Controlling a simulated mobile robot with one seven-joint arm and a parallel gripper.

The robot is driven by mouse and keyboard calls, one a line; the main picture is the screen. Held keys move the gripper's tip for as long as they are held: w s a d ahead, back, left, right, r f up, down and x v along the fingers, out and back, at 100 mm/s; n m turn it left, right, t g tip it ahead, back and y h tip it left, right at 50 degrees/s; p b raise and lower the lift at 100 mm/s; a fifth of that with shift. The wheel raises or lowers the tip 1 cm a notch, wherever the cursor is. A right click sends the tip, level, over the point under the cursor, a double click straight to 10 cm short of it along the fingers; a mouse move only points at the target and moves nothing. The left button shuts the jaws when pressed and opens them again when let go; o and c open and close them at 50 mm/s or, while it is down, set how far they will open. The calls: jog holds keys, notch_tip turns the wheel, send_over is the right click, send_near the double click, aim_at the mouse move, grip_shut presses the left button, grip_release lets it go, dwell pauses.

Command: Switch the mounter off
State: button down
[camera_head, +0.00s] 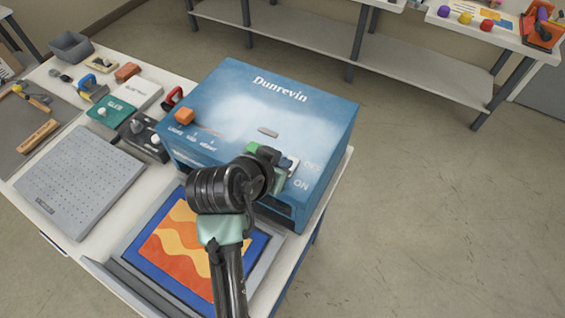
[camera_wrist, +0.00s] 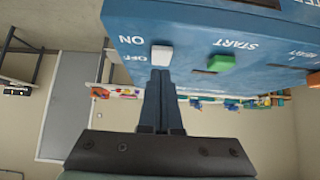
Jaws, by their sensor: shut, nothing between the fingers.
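The mounter (camera_head: 265,95) is a blue box marked "Dunrevin" on the table. Its white switch (camera_wrist: 162,55) shows in the wrist view beside the ON and OFF labels, with a green START button (camera_wrist: 221,63) to its right. My gripper (camera_wrist: 160,75) is shut and empty, its fingertips just below the switch in that picture, near the OFF label. I cannot tell whether they touch it. In the head view my gripper (camera_head: 278,172) is at the mounter's front right and partly hides the green button and the switch.
An orange and yellow picture in a blue border (camera_head: 180,250) lies in front of the mounter. A grey perforated board (camera_head: 80,180), a dark control box (camera_head: 145,135) and several small tools are at left. Open floor (camera_head: 440,220) lies to the right.

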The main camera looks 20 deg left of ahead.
jog(key=shift+f, duration=0.8)
jog(key=shift+s+f+t+b, duration=0.15)
jog(key=shift+f+t+b, duration=0.15)
jog(key=shift+f+b, duration=0.55)
jog(key=shift+r, duration=0.55)
jog(key=shift+r+p, duration=0.1)
jog(key=shift+p, duration=0.25)
jog(key=shift+r+p, duration=0.7)
jog(key=shift+r, duration=0.05)
